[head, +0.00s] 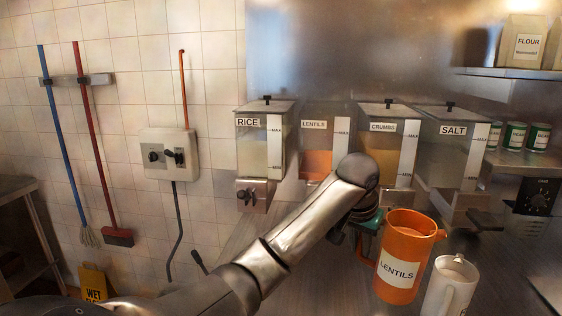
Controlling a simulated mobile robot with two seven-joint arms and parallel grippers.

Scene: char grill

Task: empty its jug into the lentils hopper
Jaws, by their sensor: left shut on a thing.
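The lentils hopper (314,164) stands at the back between the rice and crumbs hoppers. It has an orange fill part way up, and no lid shows on it. My left arm hides its lower part. My right gripper is not in view.
The rice hopper (261,155), crumbs hopper (381,150) and salt hopper (452,160) have black-knobbed lids. A white jug (450,290) stands close to the orange jug's right. Green tins (514,136) and a flour package (526,45) sit on shelves at the right.

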